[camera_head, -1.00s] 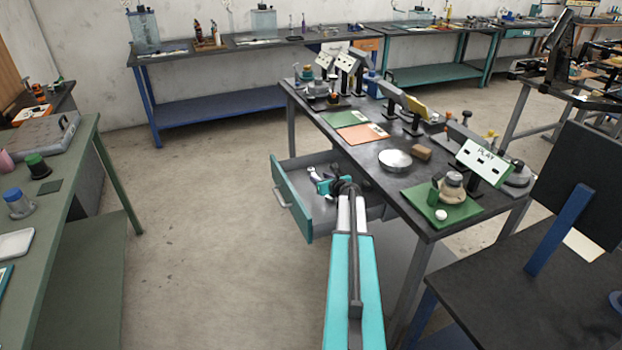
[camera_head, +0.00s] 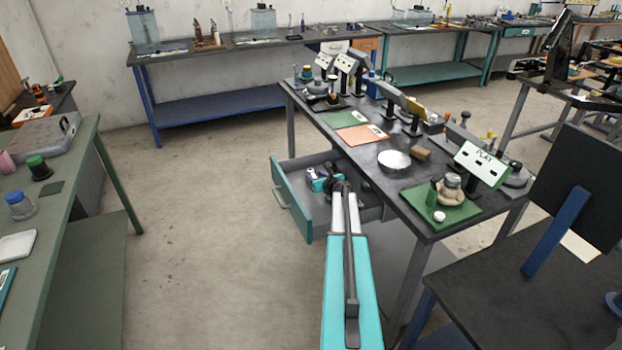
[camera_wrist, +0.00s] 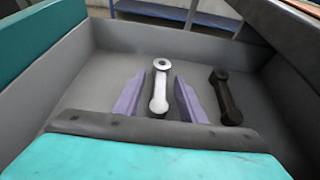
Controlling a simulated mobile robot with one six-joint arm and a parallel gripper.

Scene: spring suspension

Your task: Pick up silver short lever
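The silver short lever (camera_wrist: 159,88) lies in the open grey drawer (camera_wrist: 100,75), with a round ring end at its far side. It shows in the wrist view between the two purple fingers of my gripper (camera_wrist: 158,97). The fingers are open, one on each side of the lever, with a gap visible on both sides. I cannot tell how high the fingertips are above the drawer floor.
A dark lever (camera_wrist: 225,96) lies to the right of the silver one in the drawer. The drawer's teal front (camera_head: 291,203) and grey walls surround the gripper. The dark workbench top (camera_head: 365,165) is right beside the drawer and holds several items.

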